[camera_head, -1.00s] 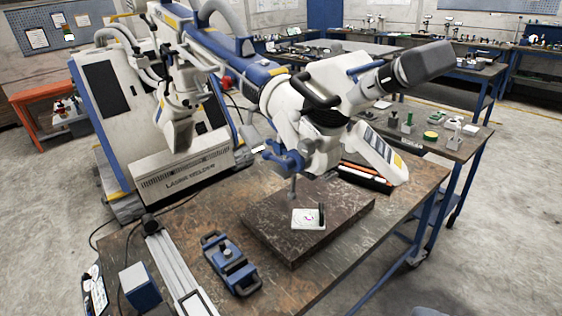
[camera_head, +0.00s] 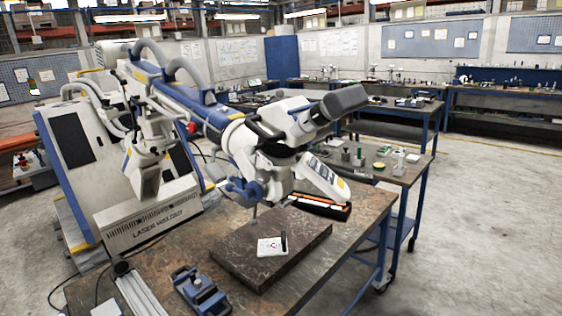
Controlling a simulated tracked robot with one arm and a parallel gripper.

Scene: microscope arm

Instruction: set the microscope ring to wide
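The microscope (camera_head: 290,140) is a white and blue head with grey eyepieces (camera_head: 343,101) pointing up and to the right. It hangs from the white and blue arm of the laser welder (camera_head: 150,215), over the workbench. A dark ring (camera_head: 281,150) shows around the microscope body below the eyepieces; I cannot tell whether it is the ring of the task, and no setting marks are readable. My gripper is not in view.
A blue clamp-like fixture (camera_head: 200,292) and a metal rail (camera_head: 138,290) lie on the bench (camera_head: 340,240) at the front left. A side bench (camera_head: 395,170) with small items stands behind right. Open floor (camera_head: 480,230) lies to the right.

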